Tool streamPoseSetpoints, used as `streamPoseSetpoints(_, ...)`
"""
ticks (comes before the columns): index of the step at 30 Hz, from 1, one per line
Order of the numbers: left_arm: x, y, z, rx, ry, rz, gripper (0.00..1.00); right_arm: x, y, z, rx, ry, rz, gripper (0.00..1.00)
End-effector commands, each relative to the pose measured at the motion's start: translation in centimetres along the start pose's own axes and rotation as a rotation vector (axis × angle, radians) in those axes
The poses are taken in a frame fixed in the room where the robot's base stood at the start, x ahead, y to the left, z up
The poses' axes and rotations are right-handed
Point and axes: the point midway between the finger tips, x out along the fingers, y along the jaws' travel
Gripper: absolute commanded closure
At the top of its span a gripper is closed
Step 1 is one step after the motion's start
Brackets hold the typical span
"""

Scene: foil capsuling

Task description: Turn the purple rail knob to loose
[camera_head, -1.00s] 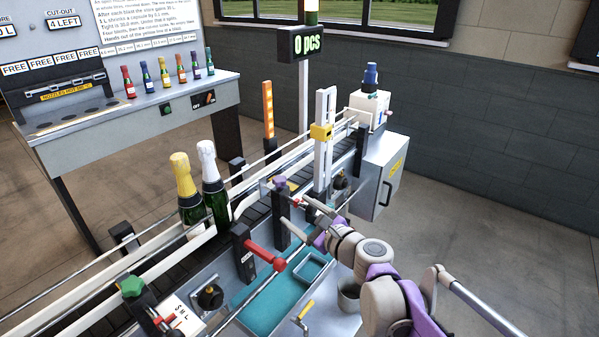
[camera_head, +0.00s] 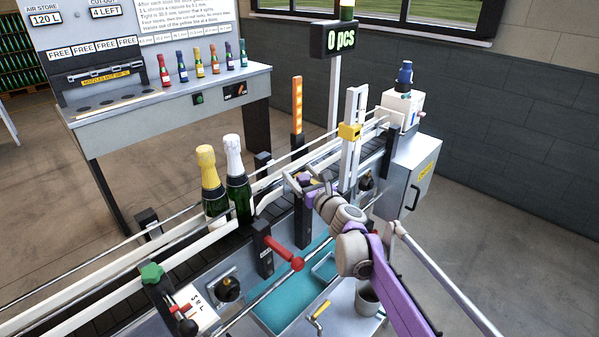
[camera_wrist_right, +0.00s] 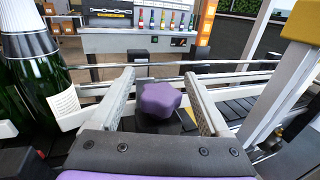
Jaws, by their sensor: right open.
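The purple rail knob (camera_wrist_right: 160,99) is star-shaped and sits on a dark post beside the conveyor. In the right wrist view it stands between the two fingers of my right gripper (camera_wrist_right: 161,82), with a visible gap on either side. In the head view the knob (camera_head: 304,178) is partly covered by my right gripper (camera_head: 311,185), which is open around it. I cannot tell from its look whether the knob is tight or loose. My left gripper is out of view.
Two bottles, one gold-topped (camera_head: 207,168) and one white-topped (camera_head: 234,156), stand on the conveyor left of the knob. A post with a yellow block (camera_head: 349,131) rises close on the right. A red-handled lever (camera_head: 283,251) and green knob (camera_head: 152,272) are nearer the front.

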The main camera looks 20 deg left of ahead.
Motion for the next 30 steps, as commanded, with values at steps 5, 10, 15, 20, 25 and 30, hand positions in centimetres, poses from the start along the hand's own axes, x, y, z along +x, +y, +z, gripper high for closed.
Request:
streamPoseSetpoints(5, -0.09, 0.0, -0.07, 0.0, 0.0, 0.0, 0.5, 0.7, -0.01, 0.0, 0.0, 0.0, 0.0, 0.2)
streamPoseSetpoints(10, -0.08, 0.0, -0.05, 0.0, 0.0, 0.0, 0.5, 0.71, -0.02, -0.02, -0.001, 0.0, -0.001, 0.2)
streamPoseSetpoints(15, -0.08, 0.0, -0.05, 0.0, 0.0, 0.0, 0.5, 0.69, -0.02, -0.02, -0.001, 0.0, -0.001, 0.42)
streamPoseSetpoints(20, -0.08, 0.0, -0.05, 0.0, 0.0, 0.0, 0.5, 0.68, -0.02, -0.02, -0.001, 0.0, -0.001, 0.71)
streamPoseSetpoints(25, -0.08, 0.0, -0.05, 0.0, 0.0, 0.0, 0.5, 0.68, -0.02, -0.02, -0.001, 0.0, -0.001, 1.0)
streamPoseSetpoints(30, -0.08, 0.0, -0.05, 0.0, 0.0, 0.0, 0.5, 0.67, -0.03, -0.02, -0.001, 0.0, 0.004, 1.0)
